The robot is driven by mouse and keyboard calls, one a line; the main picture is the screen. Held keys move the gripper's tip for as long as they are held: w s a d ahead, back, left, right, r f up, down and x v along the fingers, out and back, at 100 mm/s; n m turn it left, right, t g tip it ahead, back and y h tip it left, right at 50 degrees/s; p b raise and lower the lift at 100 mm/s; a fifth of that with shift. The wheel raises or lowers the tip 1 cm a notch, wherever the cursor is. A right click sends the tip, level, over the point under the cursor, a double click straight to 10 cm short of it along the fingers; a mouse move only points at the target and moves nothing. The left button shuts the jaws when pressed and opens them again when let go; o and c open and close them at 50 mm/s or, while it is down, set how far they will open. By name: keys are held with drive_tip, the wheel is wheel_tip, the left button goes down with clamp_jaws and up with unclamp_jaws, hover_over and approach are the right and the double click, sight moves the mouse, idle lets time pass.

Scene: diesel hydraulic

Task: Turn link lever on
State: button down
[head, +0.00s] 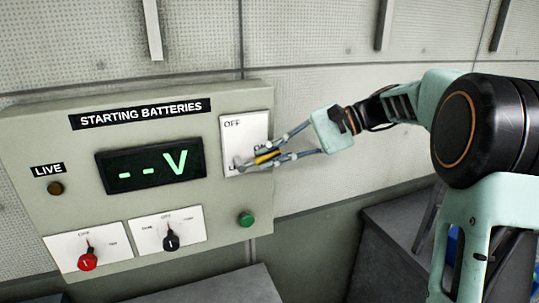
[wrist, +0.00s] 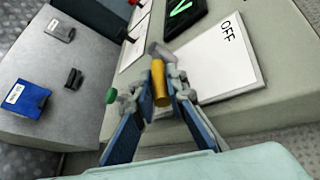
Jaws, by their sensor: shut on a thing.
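The link lever is a yellow-orange handle on a white plate (head: 245,132) marked OFF and ON at the right side of the STARTING BATTERIES panel. The lever (head: 266,157) sits between my gripper's fingers, at the lower part of the plate. In the wrist view the lever (wrist: 160,82) stands between the two fingertips, with its far end near a grey part. My gripper (head: 262,158) is shut on the lever, its fingers coming from the right. The fingers also show in the wrist view (wrist: 158,92). The lever's base and exact angle are partly hidden by the fingers.
The panel (head: 170,107) carries a display (head: 150,163) reading "--V", an unlit LIVE lamp (head: 55,188), a red knob (head: 88,261), a black knob (head: 171,241) and a green button (head: 246,219). A grey box (wrist: 57,75) with small items stands below the panel.

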drive_tip(key=c, duration=1.9)
unclamp_jaws()
drive_tip(key=shift+c, duration=0.2)
drive_tip(key=shift+d, duration=0.1)
drive_tip(key=v, duration=1.1)
drive_tip(key=shift+d+r, duration=0.15)
drive_tip(key=shift+d, duration=0.2)
